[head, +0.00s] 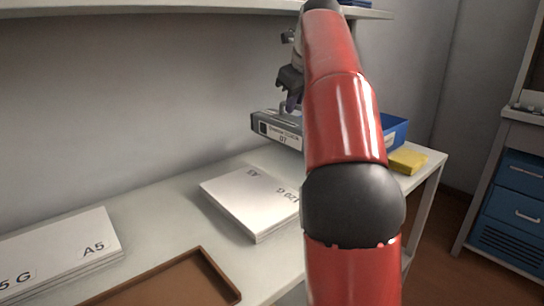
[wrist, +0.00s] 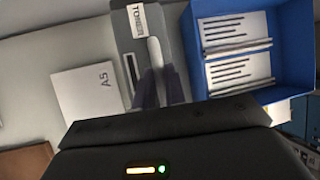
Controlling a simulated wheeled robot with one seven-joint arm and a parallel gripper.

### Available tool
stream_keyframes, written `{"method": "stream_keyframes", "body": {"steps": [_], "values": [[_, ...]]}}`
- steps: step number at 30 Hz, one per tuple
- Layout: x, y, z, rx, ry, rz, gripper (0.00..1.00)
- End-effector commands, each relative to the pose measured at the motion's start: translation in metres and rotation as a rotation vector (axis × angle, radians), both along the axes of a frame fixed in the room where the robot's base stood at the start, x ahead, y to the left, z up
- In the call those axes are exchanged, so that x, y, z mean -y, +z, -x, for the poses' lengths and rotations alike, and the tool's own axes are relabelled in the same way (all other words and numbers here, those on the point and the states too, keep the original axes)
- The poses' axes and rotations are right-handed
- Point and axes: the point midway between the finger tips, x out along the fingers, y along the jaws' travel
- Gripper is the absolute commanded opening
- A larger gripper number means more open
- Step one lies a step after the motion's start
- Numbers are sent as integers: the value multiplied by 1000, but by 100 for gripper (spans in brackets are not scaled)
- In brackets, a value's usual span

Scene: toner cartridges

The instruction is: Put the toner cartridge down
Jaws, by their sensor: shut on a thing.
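The toner cartridge (head: 277,129) is a grey box with a white label on its front, at the back of the table in the head view. In the wrist view the toner cartridge (wrist: 127,45) lies below the fingers, with part of its "TONER" label showing. My gripper (head: 290,104) is above it, and its dark fingers (wrist: 158,84) are shut on the pale handle on its top. My arm hides the cartridge's right end in the head view. I cannot tell whether its underside touches the table.
A white paper stack (head: 250,200) lies in front of the cartridge; another, marked A5 (head: 75,245), is at left. A brown tray (head: 205,262) is at the front edge. A blue bin (wrist: 262,88) holding cards stands right of the cartridge, near a yellow block (head: 407,161). A shelf (head: 150,8) hangs above.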

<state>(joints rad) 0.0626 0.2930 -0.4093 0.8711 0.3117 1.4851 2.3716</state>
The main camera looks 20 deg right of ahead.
Motion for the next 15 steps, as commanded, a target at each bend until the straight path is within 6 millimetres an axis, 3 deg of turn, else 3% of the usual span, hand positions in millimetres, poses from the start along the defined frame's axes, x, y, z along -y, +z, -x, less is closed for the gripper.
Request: {"method": "stream_keyframes", "body": {"steps": [4,11,15], "values": [[-1,-26,1,1,2,-2,0],[-1,-45,1,3,2,0,0],[-1,-66,1,1,3,0,0]]}}
